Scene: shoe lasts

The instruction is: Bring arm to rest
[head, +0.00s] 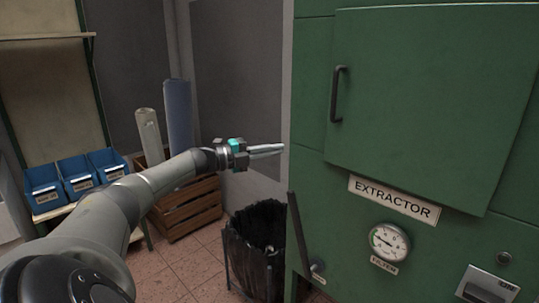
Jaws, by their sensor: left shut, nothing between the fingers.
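My left arm reaches in from the lower left, stretched toward the green cabinet. My left gripper (268,150) is shut and empty, its fingers pointing right, near the left edge of the green extractor cabinet (430,90) in the picture. I cannot tell whether the fingertips touch anything; a grey wall panel shows behind them. My right gripper is not in view.
The extractor has a black door handle (338,94), a dial gauge (389,242) and a dark lever (299,232). A black-lined bin (240,262) stands below my gripper. A wooden crate (188,212) holds rolls. Blue bins (77,177) sit at left.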

